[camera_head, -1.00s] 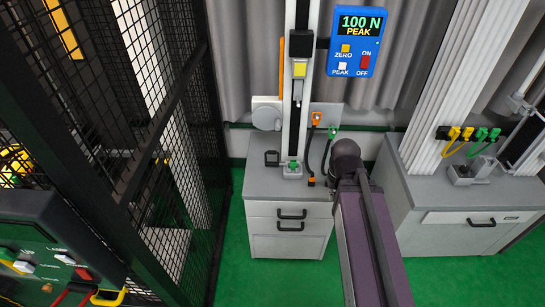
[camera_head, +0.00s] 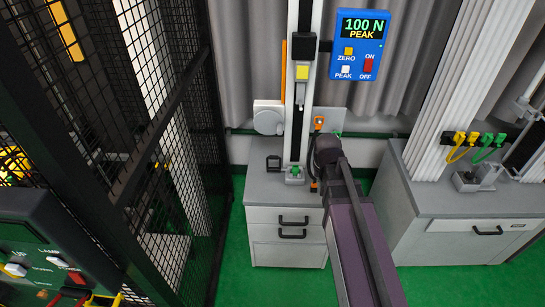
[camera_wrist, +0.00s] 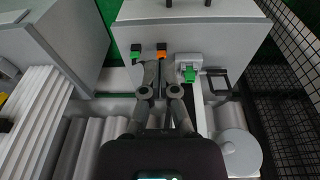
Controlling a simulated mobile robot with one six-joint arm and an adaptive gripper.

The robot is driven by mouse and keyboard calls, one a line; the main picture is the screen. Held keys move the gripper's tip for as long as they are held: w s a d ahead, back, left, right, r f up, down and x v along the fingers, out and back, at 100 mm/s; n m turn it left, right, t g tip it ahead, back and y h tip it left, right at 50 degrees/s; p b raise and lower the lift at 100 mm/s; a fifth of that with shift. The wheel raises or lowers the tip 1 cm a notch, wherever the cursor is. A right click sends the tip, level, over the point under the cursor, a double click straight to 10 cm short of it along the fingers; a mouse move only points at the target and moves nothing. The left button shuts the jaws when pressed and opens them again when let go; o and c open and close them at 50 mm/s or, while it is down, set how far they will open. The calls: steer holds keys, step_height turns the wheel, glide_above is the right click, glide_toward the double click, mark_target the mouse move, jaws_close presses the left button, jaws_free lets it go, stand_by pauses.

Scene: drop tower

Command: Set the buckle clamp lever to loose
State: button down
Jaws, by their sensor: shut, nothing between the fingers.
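A small light block with a green part (camera_head: 294,171), which looks like the buckle clamp and its lever, sits at the foot of the tower column on the grey cabinet. In the wrist view the green lever (camera_wrist: 190,74) stands on its white block, right of my fingers. Its exact setting cannot be told. My gripper (camera_wrist: 160,88) is shut and empty, beside the clamp and apart from it in the picture. In the head view my own arm hides the fingers.
A black square frame (camera_head: 273,162) sits left of the clamp. An orange connector (camera_wrist: 161,50) and a green connector (camera_wrist: 135,55) are close by my fingers. A blue display (camera_head: 360,43) reads 100 N PEAK. Black mesh fencing (camera_head: 120,120) stands at left.

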steer(key=w+a+f+t+b, duration=0.2)
steer(key=w+a+b, duration=0.1)
steer(key=w+a, duration=0.5)
steer(key=w+a+f+t+b, duration=0.2)
steer(key=w+a, duration=0.7)
steer(key=w, duration=0.5)
steer(key=shift+w+a+f+t+b, duration=0.2)
steer(key=shift+w+f+t+b, duration=0.15)
steer(key=shift+t+b, duration=0.45)
steer(key=shift+w+f+b, duration=0.1)
steer(key=shift+f+b, duration=0.05)
steer(key=shift+b, duration=0.2)
steer(key=shift+g, duration=0.3)
steer(key=b+x, duration=0.7)
steer(key=x, duration=0.2)
steer(key=shift+w+a+f+b, duration=0.15)
steer(key=shift+w+f+b, duration=0.05)
steer(key=shift+b, duration=0.2)
steer(key=shift+s+t+b, duration=0.6)
